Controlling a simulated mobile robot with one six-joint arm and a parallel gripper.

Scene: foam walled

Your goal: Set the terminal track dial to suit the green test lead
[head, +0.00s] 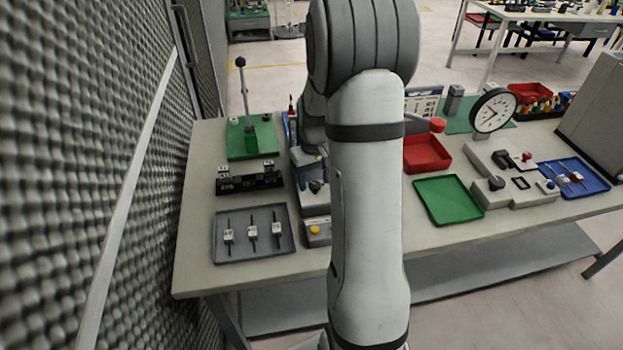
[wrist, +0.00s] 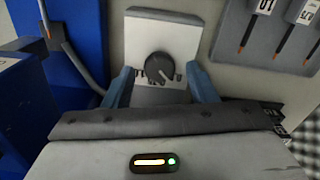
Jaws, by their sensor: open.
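A dark round dial (wrist: 158,66) with a light pointer line sits on a pale plate (wrist: 175,35) in the wrist view, with dark marks along its lower side. My gripper (wrist: 160,76) is open, its two blue-grey fingers on either side of the dial in the picture. Whether they touch it I cannot tell. A grey tray (head: 222,250) in the head view holds three white-tagged leads (head: 252,232); part of this tray seems to show at upper right in the wrist view. I cannot make out a green lead. My arm hides much of the middle of the bench.
A blue block (wrist: 75,40) with a grey cable stands left of the dial. In the head view, a black rail (head: 249,184) and a green lever base (head: 251,140) lie behind the grey tray. A red tray (head: 427,155) and green tray (head: 449,200) lie right of my arm.

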